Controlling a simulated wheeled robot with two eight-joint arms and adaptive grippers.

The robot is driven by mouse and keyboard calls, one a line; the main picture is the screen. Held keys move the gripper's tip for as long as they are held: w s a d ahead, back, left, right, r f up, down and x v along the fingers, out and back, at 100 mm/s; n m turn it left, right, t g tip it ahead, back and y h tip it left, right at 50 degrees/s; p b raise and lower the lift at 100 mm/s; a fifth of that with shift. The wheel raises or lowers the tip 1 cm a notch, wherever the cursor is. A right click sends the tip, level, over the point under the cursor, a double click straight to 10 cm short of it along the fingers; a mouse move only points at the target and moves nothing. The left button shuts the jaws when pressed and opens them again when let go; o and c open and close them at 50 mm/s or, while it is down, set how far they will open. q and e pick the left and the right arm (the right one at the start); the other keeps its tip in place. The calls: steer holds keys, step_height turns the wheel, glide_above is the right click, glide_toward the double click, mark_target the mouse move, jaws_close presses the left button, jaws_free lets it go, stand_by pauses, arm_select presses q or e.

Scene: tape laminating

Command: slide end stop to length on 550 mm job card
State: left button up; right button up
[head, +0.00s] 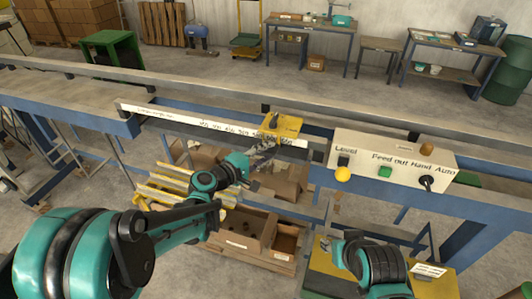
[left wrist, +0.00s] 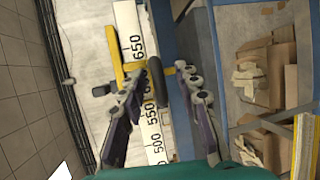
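The yellow end stop (head: 287,125) with a dark knob (head: 272,120) sits on the white length scale (head: 190,122) of the blue bench. In the left wrist view, the yellow stop (left wrist: 118,58) crosses the scale (left wrist: 128,22) between the clear 550 and 650 numbers. The figures beside it are partly hidden. My left gripper (head: 262,160) is just in front of and below the stop.
A control box (head: 393,160) with a yellow button (head: 343,174) and black switches is right of the stop. A white card (head: 430,271) lies at lower right; its text is unreadable. Open cardboard boxes (head: 245,232) stand below the bench. The scale's left stretch is clear.

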arm_select(q)
jaws_close()
steer(key=a, duration=0.1)
steer(key=w+a, duration=0.1)
steer(key=a, duration=0.2)
steer(key=shift+w+a+b, duration=0.3)
steer(key=shift+a, duration=0.1)
jaws_free()
